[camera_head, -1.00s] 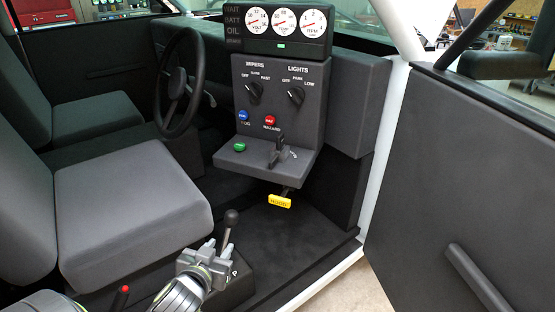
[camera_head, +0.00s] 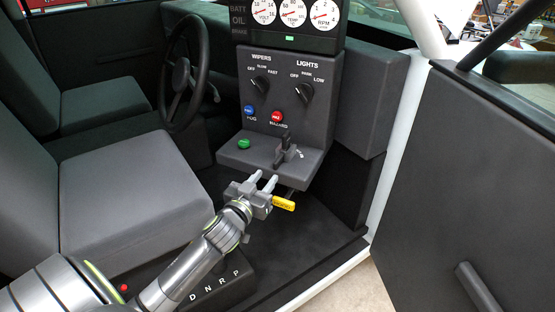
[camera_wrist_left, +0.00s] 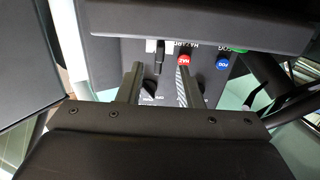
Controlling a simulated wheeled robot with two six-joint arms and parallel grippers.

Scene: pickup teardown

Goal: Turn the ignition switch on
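The ignition switch appears to be the black upright handle (camera_head: 284,150) on the small grey ledge (camera_head: 262,160) under the dash panel, with a small pale marking to its right. My left gripper (camera_head: 263,180) is just below and in front of the ledge, a little left of the switch, apart from it. Its two fingers are spread and nothing is between them. In the left wrist view, the left gripper (camera_wrist_left: 157,80) also shows spread fingers, pointing toward the panel. The switch is hard to make out there. My right gripper is not in view.
The panel has wiper (camera_head: 260,85) and light knobs (camera_head: 304,92), a blue button (camera_head: 249,111), a red button (camera_head: 277,117) and a green button (camera_head: 244,144). A yellow hood handle (camera_head: 284,203) hangs beside my gripper. The steering wheel (camera_head: 185,80) is left; the open door (camera_head: 470,170) is right.

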